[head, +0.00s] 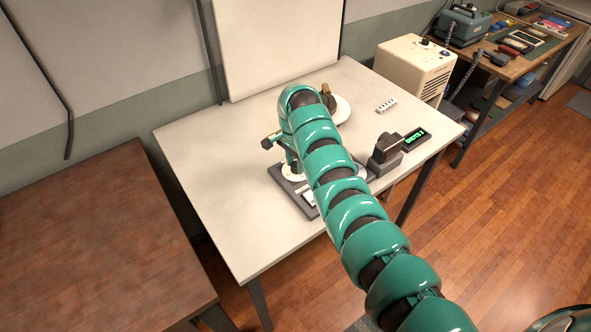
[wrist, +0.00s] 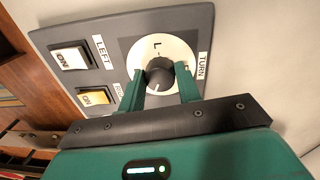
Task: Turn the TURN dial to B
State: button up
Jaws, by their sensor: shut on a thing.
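The TURN dial (wrist: 160,73) is a black round knob on a white disc, beside a TURN label on a dark grey panel (wrist: 222,20), in the wrist view. An "L"-like mark shows on the disc above the knob. I cannot read a B, and the lower part of the disc is hidden by my gripper. My gripper (wrist: 161,80) has its two green fingers shut on the knob, one on each side. In the head view the panel (head: 304,208) lies on the white table, mostly hidden under my arm.
Two rocker switches, a white one (wrist: 74,58) and a yellowish one (wrist: 95,97), sit left of the dial. On the table (head: 220,170) stand a dark block-like device (head: 386,154) and a green-lit display (head: 415,139), right of my arm. A cream box (head: 412,65) stands behind. The table's left part is clear.

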jog(key=m+b, duration=0.2)
jog(key=m, duration=0.1)
jog(key=m+b, duration=0.2)
jog(key=b, duration=0.1)
jog(key=shift+w+f+m, duration=0.1)
jog(key=shift+f+m, duration=0.1)
jog(key=shift+m, duration=0.2)
jog(key=m+b, duration=0.1)
jog(key=m, duration=0.2)
jog(key=shift+r, duration=0.15)
jog(key=shift+m+y+b, duration=0.3)
jog(key=shift+m+b, duration=0.55)
jog(key=shift+m, duration=0.85)
jog(key=o, duration=1)
jog(key=shift+w, duration=0.1)
jog(key=shift+c, duration=0.2)
jog(key=shift+r, duration=0.15)
